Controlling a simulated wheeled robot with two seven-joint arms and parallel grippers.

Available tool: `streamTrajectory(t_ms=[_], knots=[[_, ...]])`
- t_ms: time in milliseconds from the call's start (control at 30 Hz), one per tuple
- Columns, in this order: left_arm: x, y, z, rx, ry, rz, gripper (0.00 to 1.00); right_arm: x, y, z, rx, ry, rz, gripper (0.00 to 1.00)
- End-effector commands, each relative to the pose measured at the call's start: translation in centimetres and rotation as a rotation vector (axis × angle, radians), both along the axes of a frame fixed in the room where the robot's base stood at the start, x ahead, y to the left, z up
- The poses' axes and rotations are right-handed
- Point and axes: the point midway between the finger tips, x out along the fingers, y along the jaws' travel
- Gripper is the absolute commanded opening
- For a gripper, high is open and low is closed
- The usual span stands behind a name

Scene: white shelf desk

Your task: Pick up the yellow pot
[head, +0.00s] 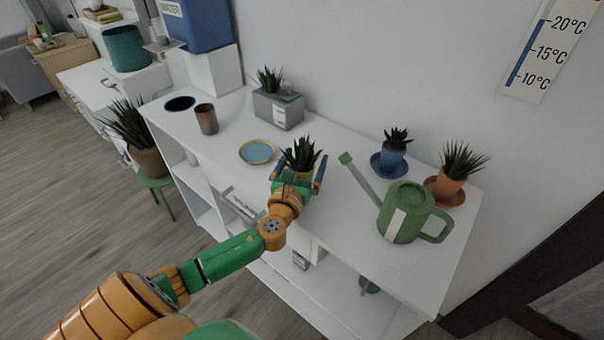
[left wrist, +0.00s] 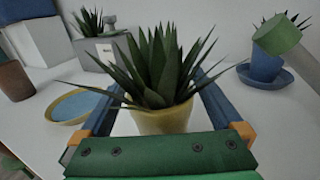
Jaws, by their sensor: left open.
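The yellow pot (left wrist: 162,121) holds a spiky green plant and stands upright on the white desk. In the head view its plant (head: 302,153) shows above my left gripper, which hides most of the pot. My left gripper (head: 302,174) is open, with one blue finger on each side of the pot. In the left wrist view the fingers (left wrist: 160,100) reach along both sides of the pot, and I cannot tell whether they touch it. My right gripper is not in view.
A yellow-rimmed blue saucer (head: 257,152) lies left of the pot. A green watering can (head: 405,213) stands to the right, its spout pointing toward the pot. A grey planter (head: 278,112), a brown cup (head: 206,119), a blue pot (head: 391,160) and an orange pot (head: 448,187) are also on the desk.

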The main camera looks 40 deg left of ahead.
Motion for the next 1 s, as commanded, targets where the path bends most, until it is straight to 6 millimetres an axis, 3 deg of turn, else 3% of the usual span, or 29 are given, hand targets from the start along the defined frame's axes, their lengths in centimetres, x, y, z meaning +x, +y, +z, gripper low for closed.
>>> streamTrajectory(t_ms=[233,500,600,867,1000], knots=[[0.4,0.1,0.0,0.0,0.001,-0.001,1.0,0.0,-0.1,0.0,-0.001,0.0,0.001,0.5],[0.4,0.1,0.0,-0.001,0.001,-0.001,0.27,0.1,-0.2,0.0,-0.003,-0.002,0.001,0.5],[0.4,0.1,0.0,-0.001,0.0,-0.001,0.05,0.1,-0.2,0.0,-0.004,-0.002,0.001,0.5],[0.4,0.1,0.4,-0.001,0.0,-0.001,0.05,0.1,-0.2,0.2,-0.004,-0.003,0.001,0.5],[0.4,0.1,2.2,-0.002,-0.003,-0.001,0.05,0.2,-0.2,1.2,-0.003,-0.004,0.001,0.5]])
